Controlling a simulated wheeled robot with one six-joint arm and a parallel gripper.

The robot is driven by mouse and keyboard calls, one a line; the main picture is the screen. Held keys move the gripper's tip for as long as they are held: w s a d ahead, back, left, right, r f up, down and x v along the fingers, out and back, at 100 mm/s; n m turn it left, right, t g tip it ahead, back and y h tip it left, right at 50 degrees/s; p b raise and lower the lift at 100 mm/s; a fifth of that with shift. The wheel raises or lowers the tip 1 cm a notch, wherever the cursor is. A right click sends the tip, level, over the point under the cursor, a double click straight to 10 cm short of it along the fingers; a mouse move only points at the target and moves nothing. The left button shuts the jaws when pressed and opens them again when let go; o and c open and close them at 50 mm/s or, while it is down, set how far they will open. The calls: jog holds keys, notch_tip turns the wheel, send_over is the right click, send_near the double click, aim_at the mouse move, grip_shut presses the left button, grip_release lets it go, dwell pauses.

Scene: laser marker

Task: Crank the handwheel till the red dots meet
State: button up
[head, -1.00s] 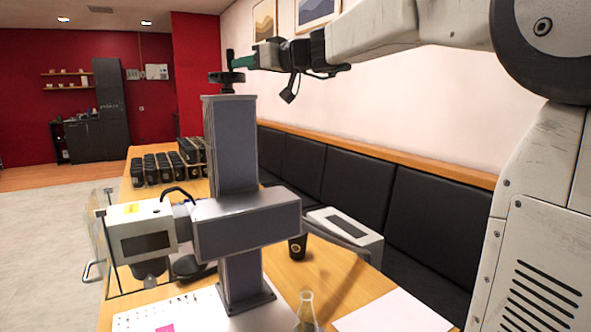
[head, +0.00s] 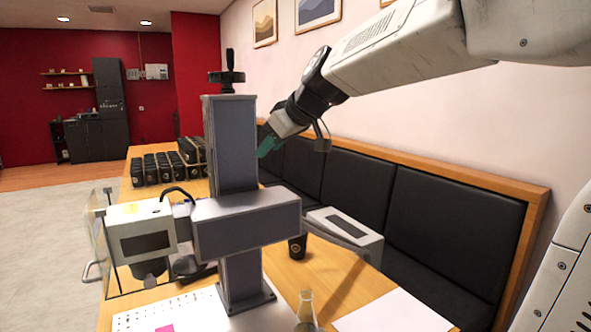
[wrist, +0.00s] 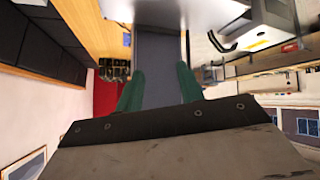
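The black handwheel (head: 227,78), with an upright crank handle (head: 230,58), sits on top of the grey column (head: 230,145). The laser head (head: 140,232) hangs on the column's left side, on a grey carriage (head: 248,222), above a white base plate (head: 195,308). My gripper (head: 266,147) points down-left beside the column's upper right side, below the wheel and clear of it. In the wrist view its green fingers (wrist: 160,84) are apart with nothing held, and the column (wrist: 158,55) shows beyond them. I cannot make out any red dots; a pink patch (head: 166,328) lies on the plate.
A black cup (head: 298,246), a glass flask (head: 306,310), a white sheet (head: 395,312) and a grey-white box (head: 343,232) stand on the wooden table. Rows of black items (head: 160,168) are behind. A black bench (head: 415,220) lines the wall.

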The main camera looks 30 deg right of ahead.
jog(key=s+d+f+n+g+h, duration=0.1)
jog(key=s+d+f+h, duration=0.1)
jog(key=s, duration=0.4)
notch_tip(320, 180, down, 2)
jog(key=shift+d+f+g+h, duration=0.15)
jog(key=shift+f+g+h, duration=0.15)
jog(key=shift+h, duration=0.3)
